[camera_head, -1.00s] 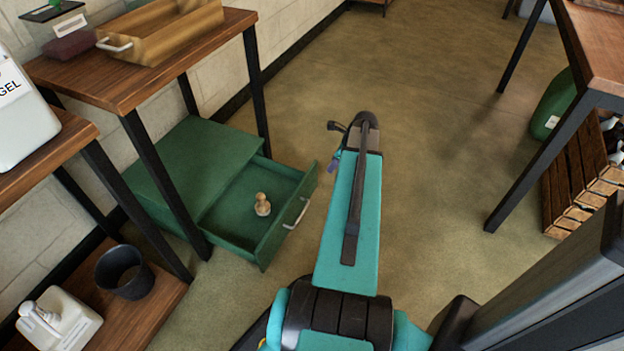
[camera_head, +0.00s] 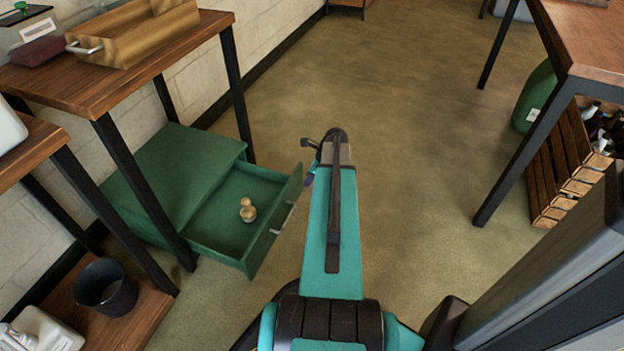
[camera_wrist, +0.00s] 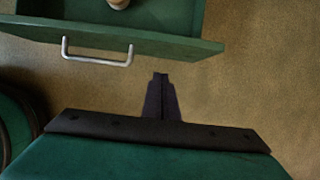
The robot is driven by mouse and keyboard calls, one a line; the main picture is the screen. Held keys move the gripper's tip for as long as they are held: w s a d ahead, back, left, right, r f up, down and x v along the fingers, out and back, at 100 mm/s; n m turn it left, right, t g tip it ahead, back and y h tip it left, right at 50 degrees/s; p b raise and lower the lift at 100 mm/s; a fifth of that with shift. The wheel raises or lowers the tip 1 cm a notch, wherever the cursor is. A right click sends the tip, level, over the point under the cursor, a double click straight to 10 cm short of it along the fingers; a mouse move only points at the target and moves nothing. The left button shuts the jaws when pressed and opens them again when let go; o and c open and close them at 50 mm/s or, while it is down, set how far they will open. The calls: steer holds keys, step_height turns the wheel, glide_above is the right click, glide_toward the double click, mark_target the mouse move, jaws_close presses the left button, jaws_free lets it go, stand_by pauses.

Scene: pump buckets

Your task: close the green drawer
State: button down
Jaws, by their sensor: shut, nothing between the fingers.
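The green drawer (camera_head: 262,236) stands pulled out of its low green cabinet (camera_head: 170,172) on the floor. A small wooden, knob-shaped object (camera_head: 247,210) stands inside it. The drawer front and its metal handle (camera_head: 283,217) face right in the head view. In the wrist view the front (camera_wrist: 180,42) and handle (camera_wrist: 97,50) lie at the top left. My gripper (camera_wrist: 160,77) is shut and empty, apart from the drawer front and to the right of the handle in that view. In the head view my arm hides most of the gripper, beside the drawer's far front corner.
Wooden tables with black legs (camera_head: 128,170) stand over and beside the cabinet. A low shelf (camera_head: 145,325) holds a dark pot (camera_head: 105,287). At right are a table (camera_head: 580,45), a wooden crate (camera_head: 560,170) and a green container (camera_head: 533,95). The middle floor is open.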

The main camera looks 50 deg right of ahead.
steer(key=shift+w+a+f+b, duration=0.2)
steer(key=shift+w+b, duration=0.1)
steer(key=shift+w, duration=0.4)
steer(key=shift+w+a+f+b, duration=0.15)
steer(key=shift+w+b, duration=0.2)
steer(key=shift+w, duration=0.4)
steer(key=shift+w+a+f+b, duration=0.1)
steer(key=shift+w+a+b, duration=0.15)
steer(key=shift+w, duration=0.45)
